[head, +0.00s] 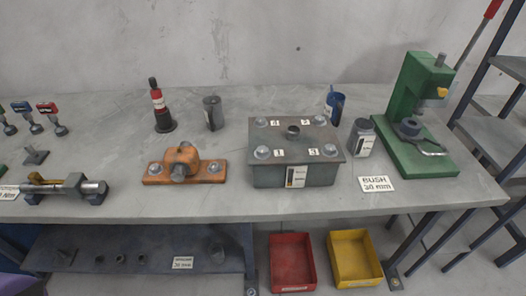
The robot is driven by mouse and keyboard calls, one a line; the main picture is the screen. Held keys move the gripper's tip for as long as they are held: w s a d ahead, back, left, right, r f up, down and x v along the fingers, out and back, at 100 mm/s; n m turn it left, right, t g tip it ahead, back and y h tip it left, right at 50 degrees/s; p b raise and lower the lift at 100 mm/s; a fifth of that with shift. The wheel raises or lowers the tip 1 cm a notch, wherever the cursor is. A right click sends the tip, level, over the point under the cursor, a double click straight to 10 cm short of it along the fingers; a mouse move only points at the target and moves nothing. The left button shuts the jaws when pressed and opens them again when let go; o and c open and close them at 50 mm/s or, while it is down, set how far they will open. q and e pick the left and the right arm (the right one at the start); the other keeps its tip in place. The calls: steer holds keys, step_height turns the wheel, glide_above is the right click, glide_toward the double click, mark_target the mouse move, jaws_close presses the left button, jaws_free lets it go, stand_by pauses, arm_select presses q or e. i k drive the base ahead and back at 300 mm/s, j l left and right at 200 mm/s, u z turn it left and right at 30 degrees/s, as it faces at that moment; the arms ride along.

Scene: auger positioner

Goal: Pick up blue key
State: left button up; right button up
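The blue key (21,106) is at the far left of the workbench in the head view, a small tool with a blue head and a dark, rounded lower end. It is between a similar green-headed tool (2,110), cut off by the left picture edge, and a red-headed one (47,108). It appears apart from both. Neither of my grippers is in view, so nothing shows near the blue key.
The grey bench (225,205) also holds a bolted steel box (320,172), an orange bearing block (212,173), a green press (405,100), a red-and-black bottle (158,100) and a blue cup (337,104). In front of the key are a small dark stand (35,156) and a vise-like tool (65,187).

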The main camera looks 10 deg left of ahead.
mark_target(24, 107)
steer(key=u, duration=1.8)
steer(key=i+j+u, duration=0.2)
steer(key=j, duration=0.3)
steer(key=i+j+u, duration=0.15)
steer(key=i+j, duration=0.3)
